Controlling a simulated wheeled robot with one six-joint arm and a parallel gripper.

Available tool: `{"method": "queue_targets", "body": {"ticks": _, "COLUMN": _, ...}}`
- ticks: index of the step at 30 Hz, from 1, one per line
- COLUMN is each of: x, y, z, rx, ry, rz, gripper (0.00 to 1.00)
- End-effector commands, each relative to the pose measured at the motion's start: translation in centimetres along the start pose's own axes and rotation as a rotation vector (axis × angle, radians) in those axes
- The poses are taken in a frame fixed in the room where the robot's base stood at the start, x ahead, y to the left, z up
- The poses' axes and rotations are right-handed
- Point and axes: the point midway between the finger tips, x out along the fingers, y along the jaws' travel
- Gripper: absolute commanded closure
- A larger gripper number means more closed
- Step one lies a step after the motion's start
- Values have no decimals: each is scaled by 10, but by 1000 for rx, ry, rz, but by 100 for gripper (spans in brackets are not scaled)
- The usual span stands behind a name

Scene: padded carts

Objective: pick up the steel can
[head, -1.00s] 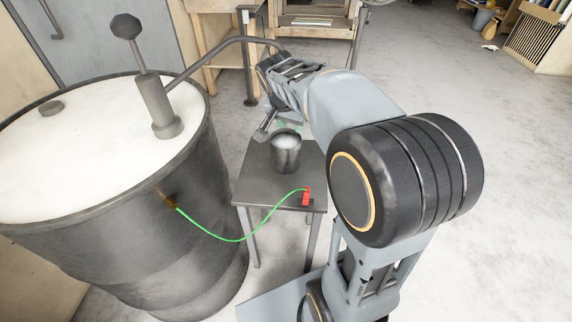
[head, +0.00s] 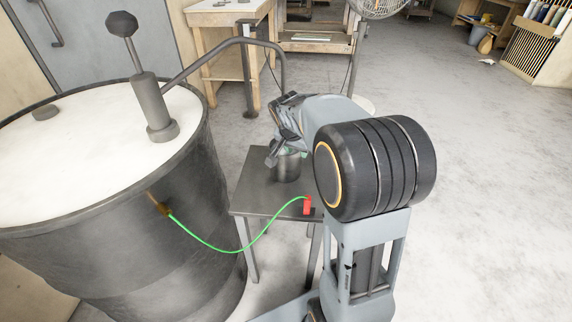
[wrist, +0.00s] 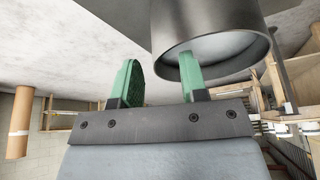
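The steel can (head: 287,170), a dark grey open-topped cylinder, stands upright on a small dark metal table (head: 262,199). My gripper (head: 282,152) is at the can's top in the head view, with part of the rim hidden behind it. In the wrist view, my gripper (wrist: 157,78) has its two green-padded fingers apart. The right finger overlaps the can's open mouth, and the left finger is outside the wall of the can (wrist: 205,18). I cannot tell whether the right finger is inside the can or only in front of it. Nothing is gripped.
A large dark drum (head: 110,250) with a white top stands close left of the table. A green cable (head: 215,250) runs from it to a red clamp (head: 307,205) on the table's front right corner. A bent pipe (head: 240,42) arches behind the can. Open floor lies right.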

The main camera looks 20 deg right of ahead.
Motion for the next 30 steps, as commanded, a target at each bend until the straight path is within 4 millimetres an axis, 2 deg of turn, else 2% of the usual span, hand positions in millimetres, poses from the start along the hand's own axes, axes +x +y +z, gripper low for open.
{"method": "queue_targets", "body": {"ticks": 1, "x": 12, "y": 0, "z": 2, "rx": 0, "ry": -1, "rz": 1, "gripper": 60}}
{"method": "queue_targets", "body": {"ticks": 6, "x": 29, "y": 0, "z": 1, "rx": -1, "ry": -1, "rz": 0, "gripper": 60}}
{"method": "queue_targets", "body": {"ticks": 13, "x": 30, "y": 0, "z": 0, "rx": -1, "ry": 0, "rz": -1, "gripper": 60}}
{"method": "queue_targets", "body": {"ticks": 25, "x": 29, "y": 0, "z": 0, "rx": -1, "ry": 0, "rz": 0, "gripper": 98}}
{"method": "queue_targets", "body": {"ticks": 30, "x": 29, "y": 0, "z": 0, "rx": 0, "ry": 0, "rz": 0, "gripper": 100}}
